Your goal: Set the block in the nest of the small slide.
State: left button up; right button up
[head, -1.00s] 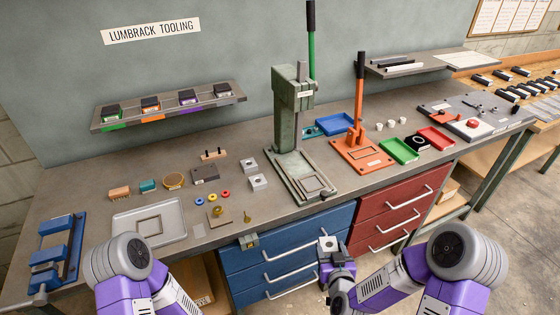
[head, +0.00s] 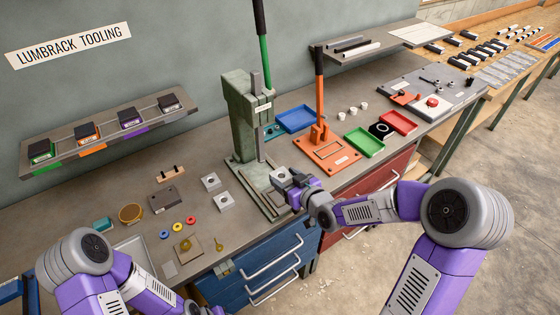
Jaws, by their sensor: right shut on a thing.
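My right gripper (head: 288,182) is shut on a light grey block (head: 281,174) with a dark hole in its top. It holds the block over the front of the green press's base (head: 257,191). The base carries a framed slide plate, and the block and gripper cover most of its front part, where the nest lies. I cannot tell whether the block touches the plate.
The green press column (head: 240,130) stands just behind the block. Two similar grey blocks (head: 210,181) stand to the left, near coloured rings and a dark plate (head: 165,198). An orange press (head: 322,145), a green tray (head: 364,142) and a red tray (head: 398,122) stand to the right.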

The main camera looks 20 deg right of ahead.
jog(key=shift+w, duration=0.3)
jog(key=shift+f, duration=0.1)
jog(key=shift+s+f+b, duration=0.35)
jog(key=shift+b, duration=0.05)
jog(key=shift+f, duration=0.35)
notch_tip(320, 180, down, 5)
jog(key=b, duration=0.4)
jog(key=shift+w+r, duration=0.1)
jog(key=shift+r, duration=0.05)
jog(key=shift+b, duration=0.65)
dwell(0.4)
jog(key=shift+f+b, duration=0.5)
jog(key=shift+b, duration=0.25)
dwell(0.8)
